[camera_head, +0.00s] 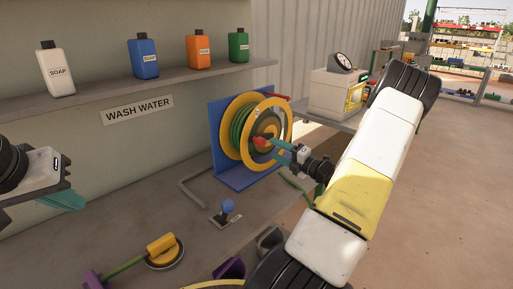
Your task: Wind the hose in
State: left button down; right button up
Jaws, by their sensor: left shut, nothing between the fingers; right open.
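The hose reel (284,117) has yellow rims and stands against a blue back plate (216,128). Green hose (236,128) is coiled on it. A red part, perhaps the crank knob (260,143), shows at the front of the reel. My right gripper (276,149) is open with its teal fingertips at this red part; I cannot tell whether they touch it. A stretch of green hose (297,189) lies below my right wrist. My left gripper (68,201) is shut and empty at the far left, away from the reel.
A shelf above holds a white soap bottle (56,70) and blue (143,57), orange (199,51) and green (238,46) bottles. A blue-knobbed lever (228,206) and a yellow fitting (161,245) stand in front. A white machine (333,93) stands behind my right arm.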

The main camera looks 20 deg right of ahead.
aim_at(263, 143)
jog(key=w+a+n, duration=0.1)
jog(key=w+n, duration=0.1)
jog(key=n, duration=0.3)
jog(key=w+a+n, duration=0.1)
jog(key=w+n, duration=0.2)
jog(key=n, duration=0.2)
jog(key=w+a+n, duration=0.1)
jog(key=w+n, duration=0.1)
jog(key=n, duration=0.2)
jog(key=shift+w+r+n+g, duration=0.1)
jog(key=shift+w+n+g, duration=0.2)
jog(key=shift+n, duration=0.1)
jog(key=shift+s, duration=0.1)
grip_shut()
jog(key=shift+a, duration=0.1)
dwell(0.9)
